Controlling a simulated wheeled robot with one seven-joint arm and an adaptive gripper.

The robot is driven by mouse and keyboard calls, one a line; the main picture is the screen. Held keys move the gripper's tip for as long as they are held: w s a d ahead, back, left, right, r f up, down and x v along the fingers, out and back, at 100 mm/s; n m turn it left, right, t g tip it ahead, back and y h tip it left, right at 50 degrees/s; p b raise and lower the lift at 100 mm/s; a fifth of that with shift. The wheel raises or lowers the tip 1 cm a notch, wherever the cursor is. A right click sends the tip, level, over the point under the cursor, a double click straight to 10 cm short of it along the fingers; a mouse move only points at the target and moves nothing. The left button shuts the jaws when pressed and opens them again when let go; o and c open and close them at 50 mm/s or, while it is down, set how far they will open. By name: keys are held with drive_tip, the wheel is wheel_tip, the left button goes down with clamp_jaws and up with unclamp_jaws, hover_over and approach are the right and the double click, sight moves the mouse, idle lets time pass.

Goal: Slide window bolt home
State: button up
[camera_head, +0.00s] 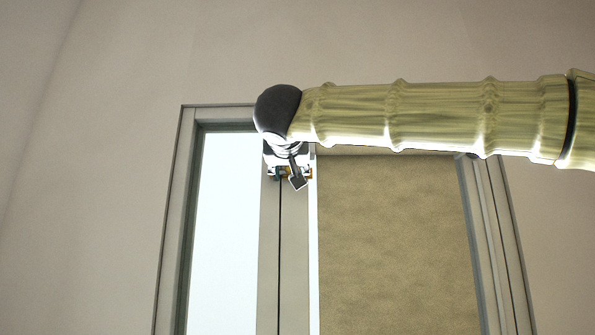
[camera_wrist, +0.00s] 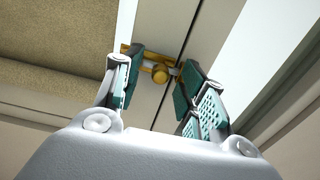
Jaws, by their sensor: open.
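The window bolt (camera_wrist: 160,73) is brass with a round knob, mounted across the pale meeting stiles of the window. My gripper (camera_wrist: 157,82) is open in the wrist view, with one teal-padded finger on each side of the knob. I cannot tell whether either pad touches it. A brass bar runs behind the left finger, and another brass piece shows near the right finger. In the head view my gripper (camera_head: 290,178) is at the top of the middle stiles (camera_head: 268,240), and it hides most of the bolt.
The window frame (camera_head: 173,220) surrounds a bright pane (camera_head: 222,230) on the left and a tan blind (camera_head: 395,240) on the right. A dark vertical seam (camera_head: 280,260) divides the stiles. Plain wall (camera_head: 90,150) lies around the frame. My arm crosses the frame's top right.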

drive_tip(key=shift+s, duration=0.25)
drive_tip(key=shift+s, duration=2.3)
